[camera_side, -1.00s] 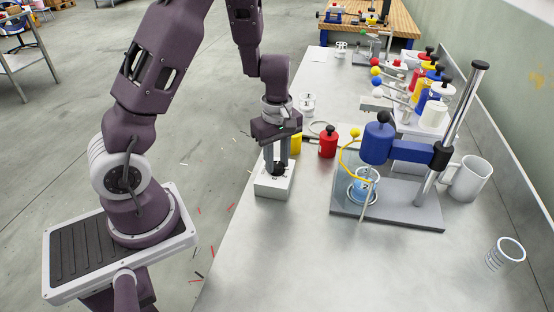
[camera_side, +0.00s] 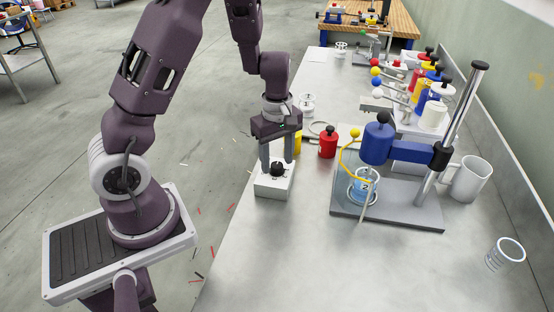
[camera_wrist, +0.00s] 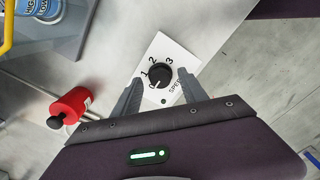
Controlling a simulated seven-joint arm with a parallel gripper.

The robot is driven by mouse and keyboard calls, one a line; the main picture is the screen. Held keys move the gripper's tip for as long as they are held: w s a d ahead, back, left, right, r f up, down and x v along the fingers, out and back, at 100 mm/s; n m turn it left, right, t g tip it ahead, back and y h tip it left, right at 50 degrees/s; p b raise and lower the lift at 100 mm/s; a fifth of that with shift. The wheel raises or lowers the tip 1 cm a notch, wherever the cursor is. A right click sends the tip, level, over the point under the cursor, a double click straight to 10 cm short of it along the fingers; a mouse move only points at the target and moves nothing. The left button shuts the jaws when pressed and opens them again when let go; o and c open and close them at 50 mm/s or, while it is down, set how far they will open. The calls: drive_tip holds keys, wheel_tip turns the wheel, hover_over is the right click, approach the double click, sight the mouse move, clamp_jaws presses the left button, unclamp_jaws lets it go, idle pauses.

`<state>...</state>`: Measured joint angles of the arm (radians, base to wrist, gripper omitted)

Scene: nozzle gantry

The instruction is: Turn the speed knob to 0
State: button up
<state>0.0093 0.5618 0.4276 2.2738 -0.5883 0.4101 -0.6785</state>
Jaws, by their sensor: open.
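The black speed knob (camera_side: 277,169) sits on a white box (camera_side: 272,188) near the table's left edge. In the wrist view the knob (camera_wrist: 160,76) is on a white panel (camera_wrist: 182,52) with the marks 0, 1, 2, 3 and the lettering SPEED, partly hidden by a finger. The knob's white line appears to point at the 0, at its lower left. My gripper (camera_side: 277,159) is open above the box, with its fingers on either side of the knob. In the wrist view gaps show between my gripper's fingers (camera_wrist: 161,82) and the knob.
To the right are a stand with a blue arm (camera_side: 408,152), a blue beaker (camera_side: 365,188) and a white mug (camera_side: 469,178).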

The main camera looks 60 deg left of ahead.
sight(277, 165)
wheel_tip(277, 165, up, 6)
drive_tip(key=shift+r, duration=0.25)
drive_tip(key=shift+r, duration=0.1)
drive_tip(key=s+d+r+m+t+h, duration=0.2)
drive_tip(key=s+d+r+m, duration=0.3)
drive_tip(key=d+r+m, duration=0.4)
drive_tip(key=s+d+r+m+t+y, duration=0.2)
drive_tip(key=s+r+m, duration=0.4)
drive_tip(key=s+m, duration=0.3)
drive_tip(key=s+t, duration=0.1)
drive_tip(key=s, duration=0.2)
drive_tip(key=shift+s+t, duration=0.25)
drive_tip(key=shift+t, duration=0.05)
drive_tip(key=shift+r, duration=0.1)
